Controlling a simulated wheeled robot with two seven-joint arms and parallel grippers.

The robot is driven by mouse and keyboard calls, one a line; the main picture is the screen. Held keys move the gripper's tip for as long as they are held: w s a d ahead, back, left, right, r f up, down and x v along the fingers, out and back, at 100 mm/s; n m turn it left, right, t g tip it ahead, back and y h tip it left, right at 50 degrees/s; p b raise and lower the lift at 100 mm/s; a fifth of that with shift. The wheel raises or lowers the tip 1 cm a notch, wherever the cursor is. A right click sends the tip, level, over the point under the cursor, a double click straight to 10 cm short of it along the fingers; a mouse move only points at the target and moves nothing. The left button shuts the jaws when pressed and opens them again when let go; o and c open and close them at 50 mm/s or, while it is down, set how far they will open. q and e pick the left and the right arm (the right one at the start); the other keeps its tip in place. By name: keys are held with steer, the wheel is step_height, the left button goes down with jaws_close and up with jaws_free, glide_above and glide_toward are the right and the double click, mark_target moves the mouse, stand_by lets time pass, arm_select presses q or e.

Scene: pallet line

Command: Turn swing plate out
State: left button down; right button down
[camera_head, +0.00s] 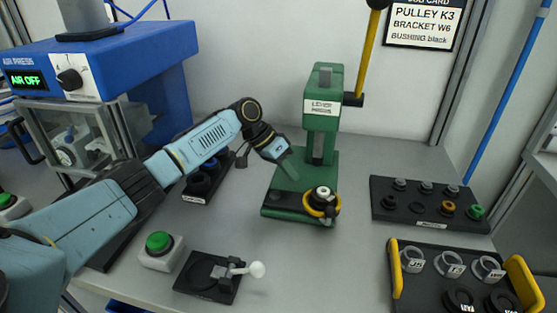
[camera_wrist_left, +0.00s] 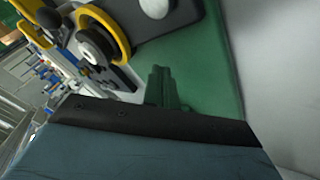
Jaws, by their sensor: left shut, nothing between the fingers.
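The green lever press (camera_head: 322,130) stands at the back middle of the bench, with its yellow lever (camera_head: 366,55) raised. At the front right corner of its base is a round yellow-rimmed seat (camera_head: 322,204), probably the swing plate, with a pale ring-shaped part on top. It overhangs the base's front edge. My left gripper (camera_head: 292,174) is shut and empty, low over the green base, just left of and behind the seat. In the left wrist view the closed fingers (camera_wrist_left: 164,88) point at the green base. Whether they touch anything is unclear. My right gripper is out of view.
A black fixture with a white-knobbed clamp (camera_head: 212,277) and a green button (camera_head: 158,243) are at the front left. The blue air press (camera_head: 120,60) is behind my arm. A dark parts rack (camera_head: 405,212) and a yellow-handled tray (camera_head: 398,285) stand right. The front middle is clear.

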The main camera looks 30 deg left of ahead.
mark_target(303, 197)
arm_select(q)
steer(key=d, duration=0.1)
steer(key=s+d, duration=0.1)
steer(key=d, duration=0.1)
steer(key=shift+s+f, duration=0.1)
steer(key=shift+f, duration=0.05)
steer(key=shift+s+d, duration=0.1)
steer(key=shift+d, duration=0.35)
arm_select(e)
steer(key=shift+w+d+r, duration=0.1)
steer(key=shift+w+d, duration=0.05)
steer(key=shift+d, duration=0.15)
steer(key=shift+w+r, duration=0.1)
